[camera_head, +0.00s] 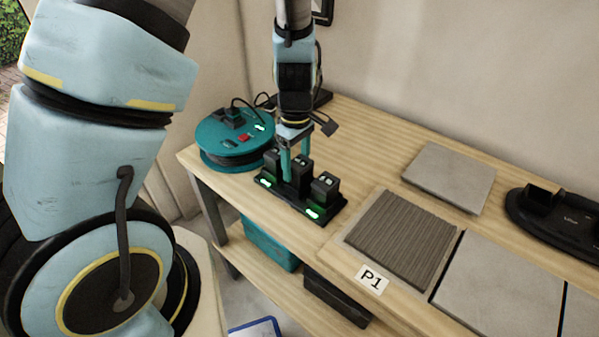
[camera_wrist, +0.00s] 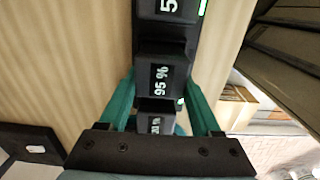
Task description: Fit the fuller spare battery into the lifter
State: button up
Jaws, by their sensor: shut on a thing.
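A black charger (camera_head: 337,211) with green lights holds three dark batteries in a row on the wooden bench. My gripper (camera_head: 296,168) points down at the row, its teal fingers on either side of the middle battery (camera_head: 302,176). In the wrist view my gripper (camera_wrist: 161,88) is shut on the battery marked 95 % (camera_wrist: 161,80), which still sits in the row. A battery whose label begins with 5 (camera_wrist: 167,8) is beyond it. The nearer battery's label (camera_wrist: 155,124) is partly hidden. A black device (camera_head: 558,218) at the right may be the lifter.
A teal cable reel (camera_head: 225,157) stands close to the charger's left. Grey tiles (camera_head: 450,177), a ridged patch (camera_head: 402,238) and a P1 label (camera_head: 372,280) lie to the right. A shelf below holds a teal box (camera_head: 268,245) and a dark case (camera_head: 335,296).

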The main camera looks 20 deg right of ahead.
aim_at(296, 160)
jog(key=shift+r+p, duration=2.25)
jog(key=shift+r, duration=0.25)
